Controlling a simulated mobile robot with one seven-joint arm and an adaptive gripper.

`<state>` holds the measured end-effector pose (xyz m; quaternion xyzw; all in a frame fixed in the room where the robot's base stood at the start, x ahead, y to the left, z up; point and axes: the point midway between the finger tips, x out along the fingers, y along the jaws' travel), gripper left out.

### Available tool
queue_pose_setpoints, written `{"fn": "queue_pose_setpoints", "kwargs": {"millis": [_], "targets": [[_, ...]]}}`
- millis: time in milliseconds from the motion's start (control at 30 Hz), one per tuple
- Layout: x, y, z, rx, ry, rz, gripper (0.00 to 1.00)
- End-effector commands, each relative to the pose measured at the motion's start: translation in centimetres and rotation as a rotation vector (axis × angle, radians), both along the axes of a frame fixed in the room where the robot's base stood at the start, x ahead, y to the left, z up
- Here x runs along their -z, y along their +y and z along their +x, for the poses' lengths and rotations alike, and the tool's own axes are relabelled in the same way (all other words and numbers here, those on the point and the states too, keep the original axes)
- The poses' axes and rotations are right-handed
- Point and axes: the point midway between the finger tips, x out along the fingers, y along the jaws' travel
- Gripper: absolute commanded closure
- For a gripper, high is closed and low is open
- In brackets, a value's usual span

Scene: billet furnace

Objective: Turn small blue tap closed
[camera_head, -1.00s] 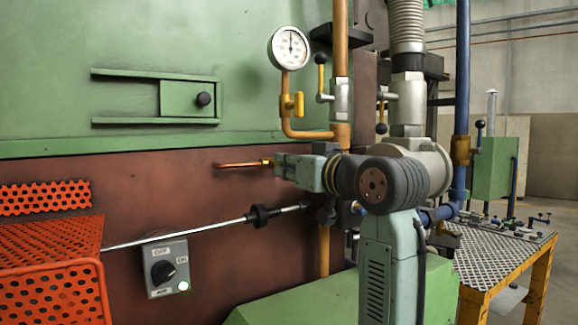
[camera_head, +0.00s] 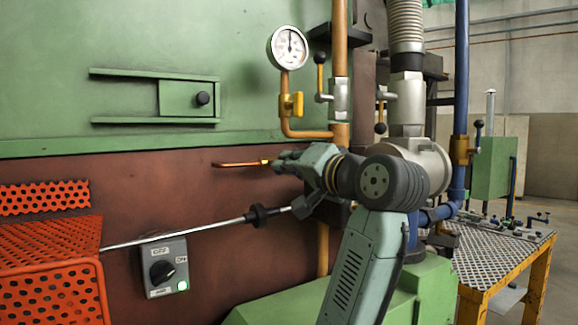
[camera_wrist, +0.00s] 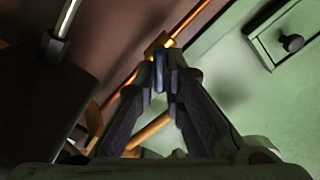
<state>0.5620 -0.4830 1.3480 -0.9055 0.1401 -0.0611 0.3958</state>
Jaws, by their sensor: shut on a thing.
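My gripper (camera_head: 283,161) is at the small brass fitting at the right end of a thin copper pipe (camera_head: 235,164), in front of the red-brown furnace wall. In the wrist view my gripper's fingertips (camera_wrist: 161,80) are closed on the small blue tap (camera_wrist: 158,68), just below the yellow brass fitting (camera_wrist: 157,46). Only a narrow blue part shows between the fingers. In the head view the tap is hidden by my gripper, so its handle angle cannot be told there.
A pressure gauge (camera_head: 289,47) and a yellow-handled valve (camera_head: 291,105) are above my gripper. A long steel rod with a black collar (camera_head: 257,216) runs below it. A switch box (camera_head: 163,267) and orange perforated guard (camera_head: 50,243) are lower left.

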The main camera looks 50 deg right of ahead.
Motion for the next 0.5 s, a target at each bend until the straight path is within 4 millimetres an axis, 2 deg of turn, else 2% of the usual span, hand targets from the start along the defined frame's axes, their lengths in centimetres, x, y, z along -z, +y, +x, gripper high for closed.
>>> {"fn": "queue_pose_setpoints", "kwargs": {"millis": [200, 500], "targets": [[0.05, -0.01, 0.02, -0.001, -0.04, 0.127, 1.0], [0.1, -0.08, -0.03, 0.001, -0.067, 0.211, 1.0]]}}
